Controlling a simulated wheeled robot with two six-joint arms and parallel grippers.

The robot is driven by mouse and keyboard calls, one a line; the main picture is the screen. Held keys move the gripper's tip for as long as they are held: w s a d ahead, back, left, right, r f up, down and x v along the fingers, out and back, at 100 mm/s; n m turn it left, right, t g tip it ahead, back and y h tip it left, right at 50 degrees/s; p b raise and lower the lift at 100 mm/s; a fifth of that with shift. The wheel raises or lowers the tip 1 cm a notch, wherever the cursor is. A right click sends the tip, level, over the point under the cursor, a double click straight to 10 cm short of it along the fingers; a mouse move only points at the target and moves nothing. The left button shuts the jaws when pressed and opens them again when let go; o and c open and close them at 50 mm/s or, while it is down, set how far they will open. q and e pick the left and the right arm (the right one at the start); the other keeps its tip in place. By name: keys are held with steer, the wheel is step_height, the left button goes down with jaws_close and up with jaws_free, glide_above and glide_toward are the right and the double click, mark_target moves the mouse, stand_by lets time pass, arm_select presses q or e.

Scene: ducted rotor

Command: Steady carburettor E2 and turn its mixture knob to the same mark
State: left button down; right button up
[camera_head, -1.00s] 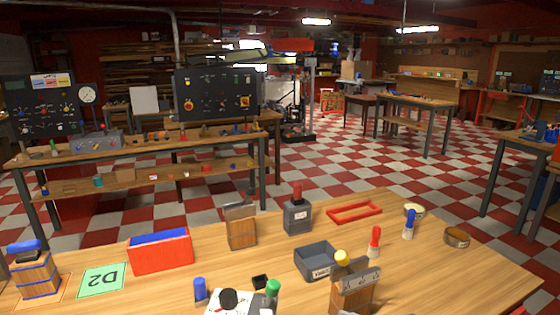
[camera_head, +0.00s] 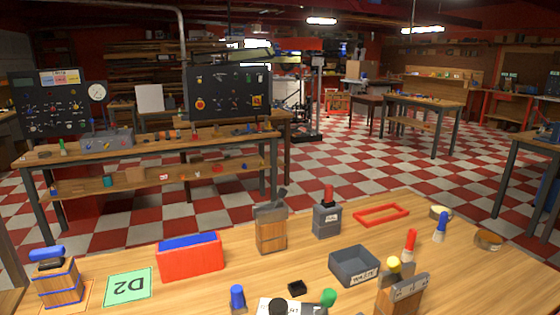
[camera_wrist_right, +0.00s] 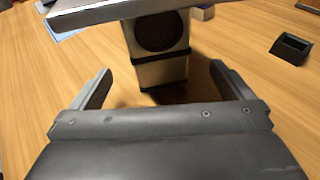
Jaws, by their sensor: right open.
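No label E2 is readable, so I cannot tell which thing is the carburettor. In the right wrist view, my right gripper (camera_wrist_right: 161,70) is open. Beyond its fingers stands a pale block (camera_wrist_right: 161,68) with dark bands and a dark round face. A grey slab (camera_wrist_right: 110,12) covers its top. Nothing shows held between the fingers. In the head view, a dark round knob-like part (camera_head: 278,307) sits on a white piece at the bottom edge, mostly cut off. My left gripper is not in view.
A small black box (camera_wrist_right: 291,49) is at the wrist view's right.

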steer(key=shift+b+x, duration=0.8)
steer(key=shift+x, duration=0.95)
steer(key=c, duration=1.4)
